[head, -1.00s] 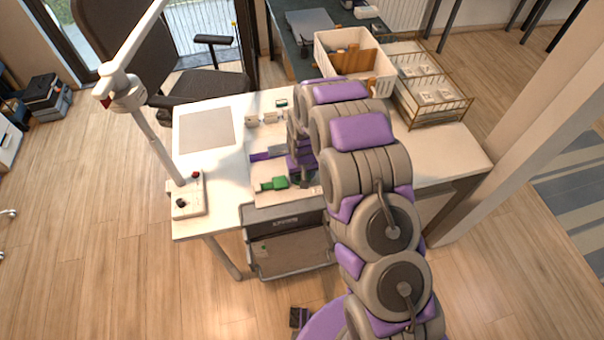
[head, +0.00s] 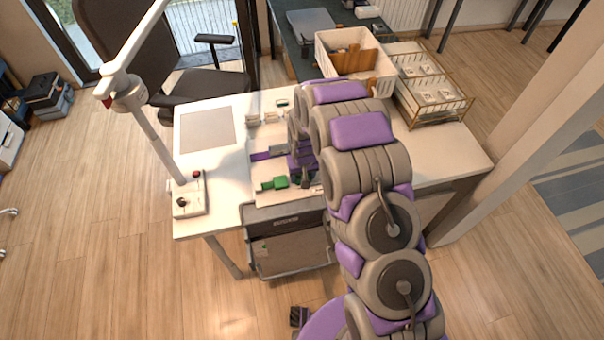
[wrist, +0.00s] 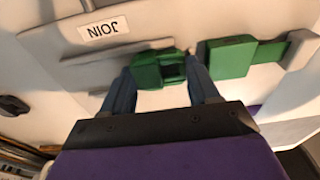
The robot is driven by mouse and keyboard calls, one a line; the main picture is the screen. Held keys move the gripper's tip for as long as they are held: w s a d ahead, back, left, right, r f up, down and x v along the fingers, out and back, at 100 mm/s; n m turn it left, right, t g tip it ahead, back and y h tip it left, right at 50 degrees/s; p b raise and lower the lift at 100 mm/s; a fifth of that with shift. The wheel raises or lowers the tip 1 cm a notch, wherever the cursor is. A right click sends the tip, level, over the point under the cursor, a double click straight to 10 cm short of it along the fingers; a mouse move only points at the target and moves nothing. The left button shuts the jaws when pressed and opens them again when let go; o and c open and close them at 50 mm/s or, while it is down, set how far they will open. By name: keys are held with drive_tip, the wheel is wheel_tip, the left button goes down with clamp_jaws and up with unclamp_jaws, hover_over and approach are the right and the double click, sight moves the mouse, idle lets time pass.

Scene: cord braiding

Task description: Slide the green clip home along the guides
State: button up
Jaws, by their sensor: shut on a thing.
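In the wrist view, my gripper (wrist: 160,92) has its two dark fingers closed on either side of a green clip (wrist: 146,75) with a recess in its middle. A second green block (wrist: 230,58) lies to the right, on a pale board (wrist: 200,22), with a narrow gap between it and the clip. Grey guide strips (wrist: 115,53) run beside the clip. In the head view, the second green block (head: 274,184) shows on the board, left of my gripper (head: 306,182). The held clip is mostly hidden there by my arm.
A white bin (head: 352,62) and a wire rack (head: 432,97) stand at the back right of the white table (head: 225,200). A lamp post (head: 155,140) rises from a switch box (head: 188,196) at the left.

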drive_tip(key=o, duration=1.1)
drive_tip(key=shift+o, duration=0.4)
drive_tip(key=shift+o, duration=0.5)
drive_tip(key=shift+s+r+p, duration=0.2)
drive_tip(key=shift+r+p, duration=0.4)
drive_tip(key=shift+r, duration=1.4)
drive_tip(key=shift+s+d+r, duration=0.1)
drive_tip(key=shift+s+r, duration=0.05)
drive_tip(key=shift+r, duration=0.85)
